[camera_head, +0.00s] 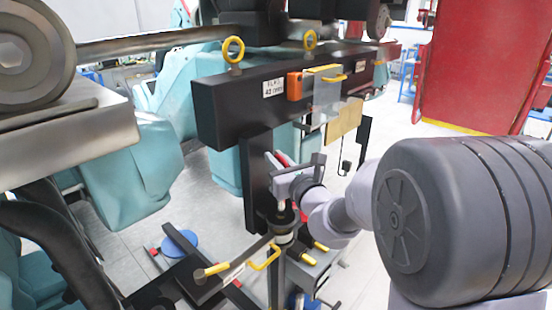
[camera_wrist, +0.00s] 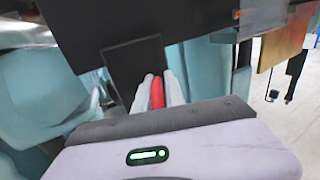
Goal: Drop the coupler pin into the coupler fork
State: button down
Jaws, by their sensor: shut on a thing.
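My gripper (camera_head: 283,182) is low in front of the black upright below the crossbeam. In the wrist view its two pale fingers (camera_wrist: 158,90) are shut on a narrow red piece, which I take to be part of the coupler pin (camera_wrist: 157,92). In the head view, red also shows just behind the gripper. Most of the pin is hidden by the gripper. Directly below the gripper is a dark round fitting with a metal collar, seemingly the coupler fork (camera_head: 283,236). I cannot tell whether the pin's lower end touches or enters it.
A black crossbeam (camera_head: 230,108) with yellow rings and an orange box (camera_head: 294,86) hangs above the gripper. A yellow-ended lever (camera_head: 213,270) and a yellow handle (camera_head: 265,259) are beside the fitting. Teal seats stand left; a red panel (camera_head: 480,65) stands right.

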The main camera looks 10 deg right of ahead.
jog(key=shift+f+b, duration=4.5)
jog(key=shift+f, duration=1.2)
jog(key=c, duration=1.3)
grip_release()
